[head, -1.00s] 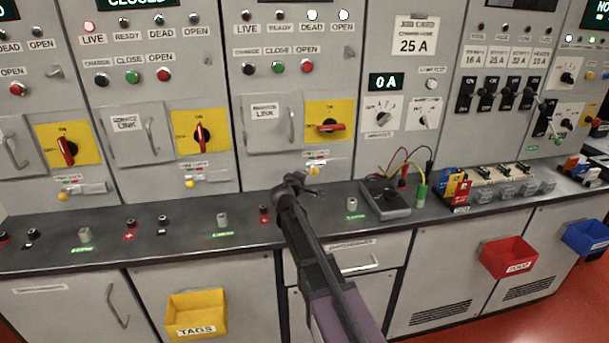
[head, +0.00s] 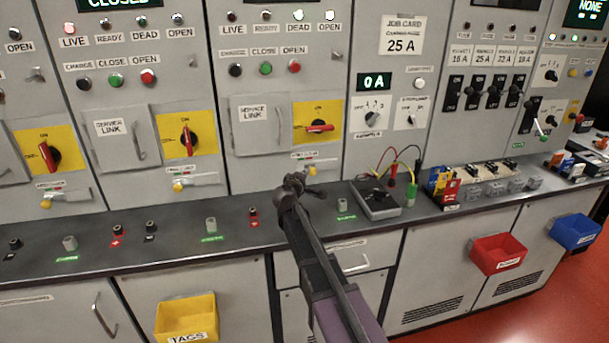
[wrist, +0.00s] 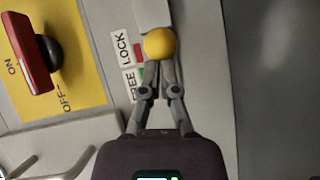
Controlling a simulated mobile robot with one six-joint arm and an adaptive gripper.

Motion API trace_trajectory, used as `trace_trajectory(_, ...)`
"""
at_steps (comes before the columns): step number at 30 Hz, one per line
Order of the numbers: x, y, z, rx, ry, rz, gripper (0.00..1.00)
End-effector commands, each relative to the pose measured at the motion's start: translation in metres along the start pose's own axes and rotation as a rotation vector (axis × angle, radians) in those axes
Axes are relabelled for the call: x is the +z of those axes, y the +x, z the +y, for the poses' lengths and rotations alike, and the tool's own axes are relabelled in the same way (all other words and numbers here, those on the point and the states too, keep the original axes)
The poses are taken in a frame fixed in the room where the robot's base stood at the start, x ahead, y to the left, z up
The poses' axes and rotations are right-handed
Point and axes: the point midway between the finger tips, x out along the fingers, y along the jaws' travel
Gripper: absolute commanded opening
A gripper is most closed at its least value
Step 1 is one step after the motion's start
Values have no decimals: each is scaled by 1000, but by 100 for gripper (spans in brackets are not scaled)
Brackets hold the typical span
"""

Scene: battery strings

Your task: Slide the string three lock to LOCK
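The string three lock has a round yellow knob (wrist: 160,43) and a label with LOCK beside red and FREE beside green. In the wrist view the knob is up beside LOCK and the red mark, past FREE. My gripper (wrist: 161,66) has its fingers drawn close together at the knob, which hides their tips. It looks shut on the knob. In the head view my gripper (head: 305,182) is in front of the third panel, and the knob (head: 312,170) shows just above it, towards the right of its label.
A red rotary handle (head: 318,127) on a yellow plate is just above the lock. Two other yellow lock knobs (head: 178,187) are on panels to the left. The dark counter (head: 270,236) below holds terminals and a meter (head: 377,199).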

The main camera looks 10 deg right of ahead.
Motion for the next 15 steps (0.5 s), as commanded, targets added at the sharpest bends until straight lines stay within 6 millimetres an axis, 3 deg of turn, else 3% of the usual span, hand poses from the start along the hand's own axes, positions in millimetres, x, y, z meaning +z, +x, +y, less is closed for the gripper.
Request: trace_trajectory(15, -14, -11, 1, 1, -1, -1, 0)
